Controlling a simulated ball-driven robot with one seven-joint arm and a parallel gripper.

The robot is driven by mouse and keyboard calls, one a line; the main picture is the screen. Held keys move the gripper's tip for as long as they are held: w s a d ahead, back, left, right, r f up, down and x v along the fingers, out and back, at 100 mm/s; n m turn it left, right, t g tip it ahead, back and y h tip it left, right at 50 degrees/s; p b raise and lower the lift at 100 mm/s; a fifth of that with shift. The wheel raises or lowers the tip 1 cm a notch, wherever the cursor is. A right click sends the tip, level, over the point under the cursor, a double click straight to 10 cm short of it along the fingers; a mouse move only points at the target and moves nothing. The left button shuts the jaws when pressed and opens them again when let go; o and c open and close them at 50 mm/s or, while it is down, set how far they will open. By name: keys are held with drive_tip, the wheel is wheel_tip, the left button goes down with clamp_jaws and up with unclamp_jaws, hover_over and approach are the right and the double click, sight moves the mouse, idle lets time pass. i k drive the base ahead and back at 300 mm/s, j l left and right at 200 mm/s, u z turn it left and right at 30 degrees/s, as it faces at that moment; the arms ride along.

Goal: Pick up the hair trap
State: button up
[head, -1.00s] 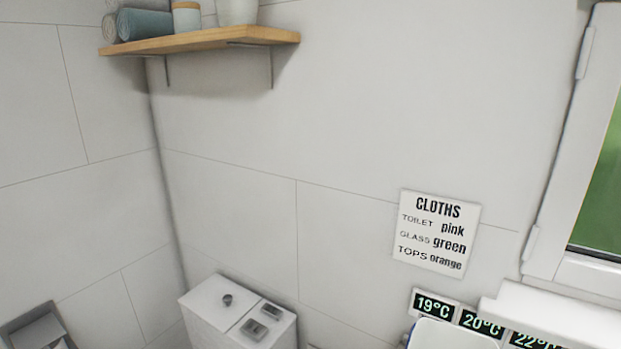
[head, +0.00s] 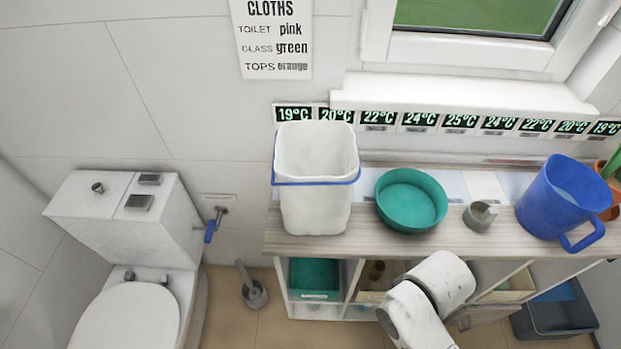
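A small grey, cup-like piece (head: 480,215) stands on the wooden top of the cart (head: 390,246), between a green bowl and a blue jug. It may be the hair trap, but it is too small to tell for sure. White rounded links of my arm show at the lower middle, in front of the cart's shelves. My gripper is not in view.
A white bin (head: 316,180), a green bowl (head: 411,199) and a blue jug (head: 563,199) stand on the cart top. A window sill (head: 460,97) runs behind it. A toilet (head: 130,270) and a toilet brush (head: 252,290) are at the left. A grey crate (head: 552,314) is at the lower right.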

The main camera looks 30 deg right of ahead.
sight(479, 215)
drive_tip(key=z, duration=1.6)
drive_tip(key=u, duration=0.45)
